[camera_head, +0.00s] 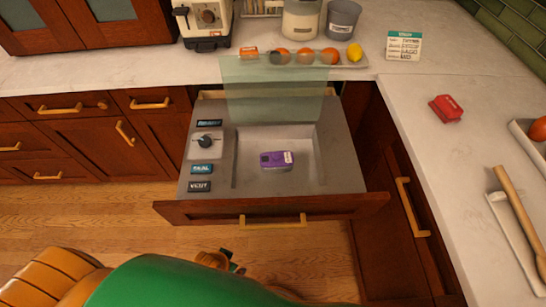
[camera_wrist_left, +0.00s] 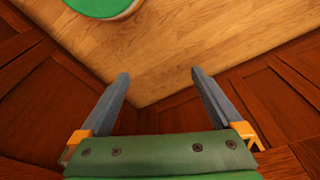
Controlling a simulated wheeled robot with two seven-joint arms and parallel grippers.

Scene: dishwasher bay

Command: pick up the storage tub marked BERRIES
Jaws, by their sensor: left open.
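No tub has a label that I can clearly read as BERRIES. A small purple tub (camera_head: 277,160) with a pale label lies in the recess of the open drawer (camera_head: 257,209) in the head view; its lettering is too small to read. A small red tub (camera_head: 446,108) sits on the right counter, its marking also unreadable. My left gripper (camera_wrist_left: 160,76) is open and empty in the left wrist view, with wood floor and cabinet fronts beyond its fingers. Neither tub shows in that view. My right gripper is not in view.
A glass lid (camera_head: 272,90) stands raised behind the drawer, with a dial (camera_head: 206,141) and labelled buttons at its left. A rolling pin (camera_head: 520,216) lies on the right counter.

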